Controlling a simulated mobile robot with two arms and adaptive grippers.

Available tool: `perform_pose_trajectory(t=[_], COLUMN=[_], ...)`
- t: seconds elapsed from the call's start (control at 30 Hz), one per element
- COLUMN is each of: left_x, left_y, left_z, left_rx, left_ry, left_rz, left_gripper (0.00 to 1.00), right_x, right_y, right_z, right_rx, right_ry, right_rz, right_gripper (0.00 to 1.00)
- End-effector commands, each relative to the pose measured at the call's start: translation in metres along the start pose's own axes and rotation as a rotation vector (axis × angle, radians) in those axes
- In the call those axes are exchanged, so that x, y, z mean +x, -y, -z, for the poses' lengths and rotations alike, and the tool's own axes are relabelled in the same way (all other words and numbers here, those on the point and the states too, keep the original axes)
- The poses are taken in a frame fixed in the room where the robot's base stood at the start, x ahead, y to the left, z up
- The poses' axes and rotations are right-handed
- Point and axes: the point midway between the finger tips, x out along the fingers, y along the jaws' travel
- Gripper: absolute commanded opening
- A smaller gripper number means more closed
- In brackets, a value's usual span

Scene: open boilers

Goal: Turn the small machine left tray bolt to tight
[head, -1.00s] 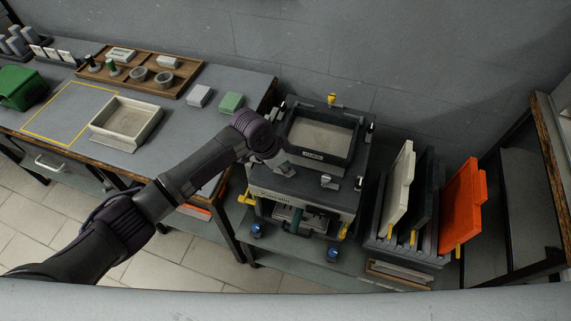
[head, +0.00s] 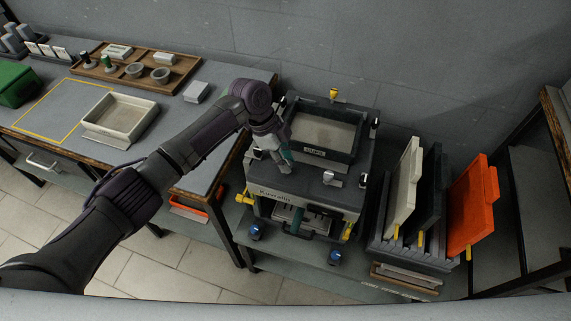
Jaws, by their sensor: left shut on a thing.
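The small machine (head: 268,192) stands right of the table, with a dark tray (head: 313,153) on top holding grey material. My left gripper (head: 284,162) comes down at the tray's front left corner. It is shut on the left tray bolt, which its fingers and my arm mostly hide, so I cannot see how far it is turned. The right tray bolt (head: 331,179) shows as a small light metal piece in front of the tray. My right gripper is not in view.
A rack with white, dark and orange panels (head: 471,207) stands close right of the machine. On the left table are a beige tray (head: 121,117), a wooden tray (head: 182,84) of small parts and a white block (head: 196,92). A wall is behind.

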Motion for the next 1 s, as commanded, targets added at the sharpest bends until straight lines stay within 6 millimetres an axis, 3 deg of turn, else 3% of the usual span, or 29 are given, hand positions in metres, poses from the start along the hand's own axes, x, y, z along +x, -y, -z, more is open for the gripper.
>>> perform_pose_trajectory(t=[0.03,0.5,1.0], left_x=[0.004,0.004,0.002], left_y=[0.002,0.003,0.004], left_z=[-0.001,0.000,0.001], left_rx=[0.041,0.442,0.697], left_ry=[-0.001,0.001,0.001], left_rz=[-0.014,-0.181,-0.288], left_gripper=[0.00,0.00,0.00], right_x=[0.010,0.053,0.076], right_y=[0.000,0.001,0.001], right_z=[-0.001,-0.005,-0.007], right_rx=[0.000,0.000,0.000], right_ry=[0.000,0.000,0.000], right_rz=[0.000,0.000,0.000], right_gripper=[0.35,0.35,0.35])
